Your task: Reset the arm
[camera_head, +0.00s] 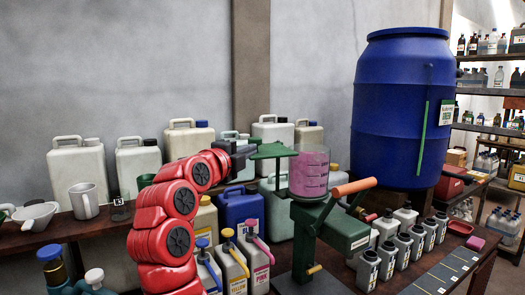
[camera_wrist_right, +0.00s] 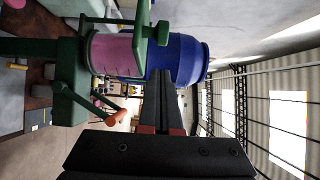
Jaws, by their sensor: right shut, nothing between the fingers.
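My right arm is red and reaches up from the bottom of the head view. Its dark gripper (camera_head: 240,155) is at the left end of a green plate on the mixing stand (camera_head: 320,228). In the right wrist view the fingers (camera_wrist_right: 161,78) are shut together with nothing between them. A clear vessel with pink liquid (camera_head: 309,172) sits on the stand, and it also shows in the wrist view (camera_wrist_right: 112,55). The gripper appears close to the stand; whether it touches the green plate cannot be told. My left gripper is not in view.
A large blue barrel (camera_head: 403,110) stands behind at the right. White canisters (camera_head: 78,170) line the back by the wall. Jugs with coloured nozzles (camera_head: 233,268) and several small bottles (camera_head: 389,258) crowd the bench. An orange-handled crank (camera_head: 353,187) sticks out from the stand.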

